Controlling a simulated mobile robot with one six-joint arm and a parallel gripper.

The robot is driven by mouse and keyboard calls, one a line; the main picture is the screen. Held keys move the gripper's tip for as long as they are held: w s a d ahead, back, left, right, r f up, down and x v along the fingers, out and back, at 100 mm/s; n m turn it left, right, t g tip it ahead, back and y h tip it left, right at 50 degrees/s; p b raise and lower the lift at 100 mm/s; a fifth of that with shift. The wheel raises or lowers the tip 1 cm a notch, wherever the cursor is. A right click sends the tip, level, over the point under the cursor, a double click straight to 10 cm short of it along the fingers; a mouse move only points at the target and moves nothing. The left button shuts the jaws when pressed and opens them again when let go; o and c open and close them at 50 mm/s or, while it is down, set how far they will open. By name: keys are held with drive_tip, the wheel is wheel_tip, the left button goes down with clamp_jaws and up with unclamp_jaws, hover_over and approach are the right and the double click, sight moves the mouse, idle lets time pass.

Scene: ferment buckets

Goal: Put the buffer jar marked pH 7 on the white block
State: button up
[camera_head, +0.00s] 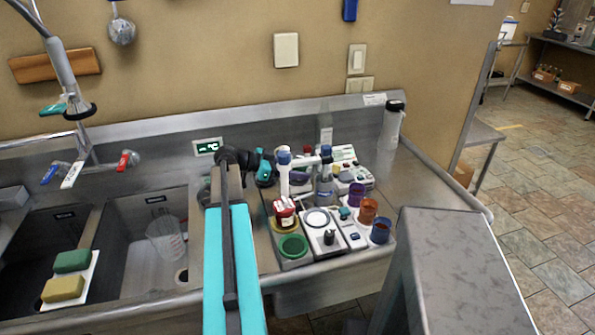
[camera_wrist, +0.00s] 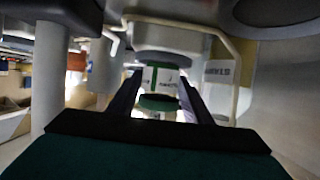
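My gripper (camera_head: 266,168) is low over the counter beside the left of the instrument tray in the head view. In the wrist view, its two black fingers (camera_wrist: 161,90) stand apart. Between or just beyond them is an object with a green and white label (camera_wrist: 163,78) and a green disc (camera_wrist: 158,102). I cannot tell whether the fingers touch it, and no pH number is readable. A red and white jar (camera_head: 284,208) stands at a yellow ring on the tray. A white block (camera_head: 318,243) with a round top plate stands beside it.
A green ring (camera_head: 292,246) looks empty. Purple (camera_head: 357,190), orange (camera_head: 368,208) and blue (camera_head: 380,230) cups line the tray's right. Blue-capped white uprights (camera_head: 284,176) rise close to my gripper. A sink holding a clear beaker (camera_head: 166,240) is left; bare counter lies right.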

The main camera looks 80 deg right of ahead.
drive_tip(key=shift+r, duration=0.2)
drive_tip(key=shift+w+a, duration=0.1)
drive_tip(key=shift+w, duration=0.25)
drive_tip(key=b+v, duration=0.3)
drive_tip(key=v, duration=0.8)
drive_tip(key=shift+r, duration=0.2)
drive_tip(key=shift+a, duration=0.1)
